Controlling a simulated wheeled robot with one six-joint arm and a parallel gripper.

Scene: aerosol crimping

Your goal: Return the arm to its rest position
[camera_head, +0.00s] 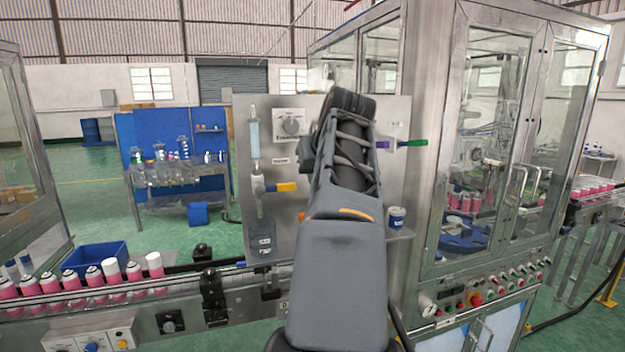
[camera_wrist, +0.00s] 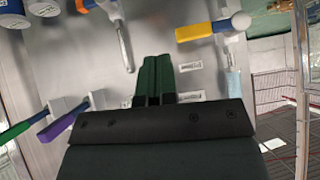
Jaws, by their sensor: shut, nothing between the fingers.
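My gripper (camera_wrist: 156,80) shows in the wrist view with its two dark green fingers together and nothing between them. It faces a steel panel (camera_wrist: 80,65) and appears apart from it. In the head view my arm rises in front of the same panel (camera_head: 395,120), and the arm hides my gripper there. Part of the panel's middle is hidden behind the arm.
A blue-and-white can (camera_head: 396,217) stands right of my arm. A conveyor with pink cans (camera_head: 92,278) runs left. A glass-doored machine (camera_head: 490,130) stands right.

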